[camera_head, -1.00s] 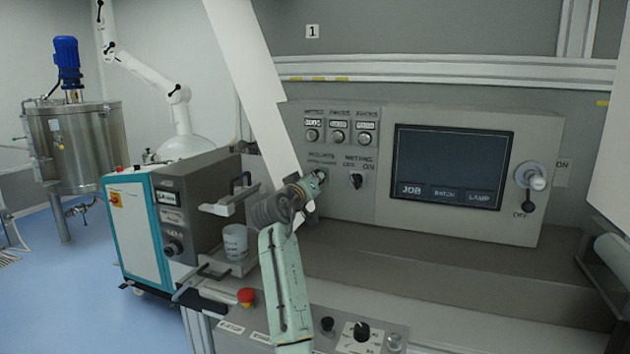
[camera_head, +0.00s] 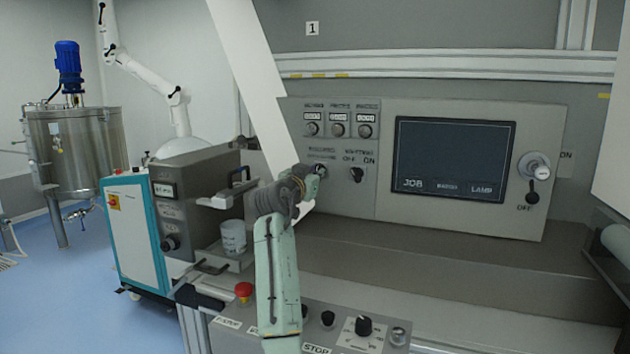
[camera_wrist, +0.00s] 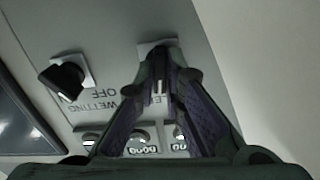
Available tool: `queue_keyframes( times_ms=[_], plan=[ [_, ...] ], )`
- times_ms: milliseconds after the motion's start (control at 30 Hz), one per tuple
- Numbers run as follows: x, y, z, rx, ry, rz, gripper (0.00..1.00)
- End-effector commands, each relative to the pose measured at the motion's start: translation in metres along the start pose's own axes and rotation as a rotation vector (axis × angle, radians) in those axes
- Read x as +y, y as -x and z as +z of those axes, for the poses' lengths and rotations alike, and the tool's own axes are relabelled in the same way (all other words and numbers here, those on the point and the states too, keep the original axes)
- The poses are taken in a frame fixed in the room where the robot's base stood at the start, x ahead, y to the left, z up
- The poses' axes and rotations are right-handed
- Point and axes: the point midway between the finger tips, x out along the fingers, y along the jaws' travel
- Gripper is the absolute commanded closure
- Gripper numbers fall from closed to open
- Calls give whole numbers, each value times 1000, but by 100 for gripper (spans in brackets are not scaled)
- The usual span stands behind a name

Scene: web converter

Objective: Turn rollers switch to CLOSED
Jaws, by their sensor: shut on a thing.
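The rollers switch (camera_head: 321,170) is on the grey control panel, under its small label, left of the wetting switch (camera_head: 356,175). My gripper (camera_head: 317,173) is at the rollers switch, with its fingers closed in on the knob. In the wrist view my gripper (camera_wrist: 162,85) has its fingers converging over the knob, and part of the switch's plate (camera_wrist: 156,46) shows beyond them. The fingers hide most of the knob and label, so I cannot read its setting. The wetting switch (camera_wrist: 66,76) is apart from my fingers.
Several small knobs with displays (camera_head: 338,123) sit above the switches. A dark screen (camera_head: 455,160) and a lever switch (camera_head: 533,170) are to the right. A grey ledge (camera_head: 430,250) runs below the panel. A red button (camera_head: 243,290) and a white cup (camera_head: 233,237) are lower left.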

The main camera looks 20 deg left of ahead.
Motion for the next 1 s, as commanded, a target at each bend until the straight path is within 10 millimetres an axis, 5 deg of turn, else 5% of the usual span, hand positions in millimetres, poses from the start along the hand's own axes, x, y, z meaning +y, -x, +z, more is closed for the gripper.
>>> queue_keyframes(
  times_ms=[500, 1000],
  plan=[
    [0, 0, 1, -2, -335, 0, 100],
    [1, 0, 1, -2, -397, 1, 100]
  ],
)
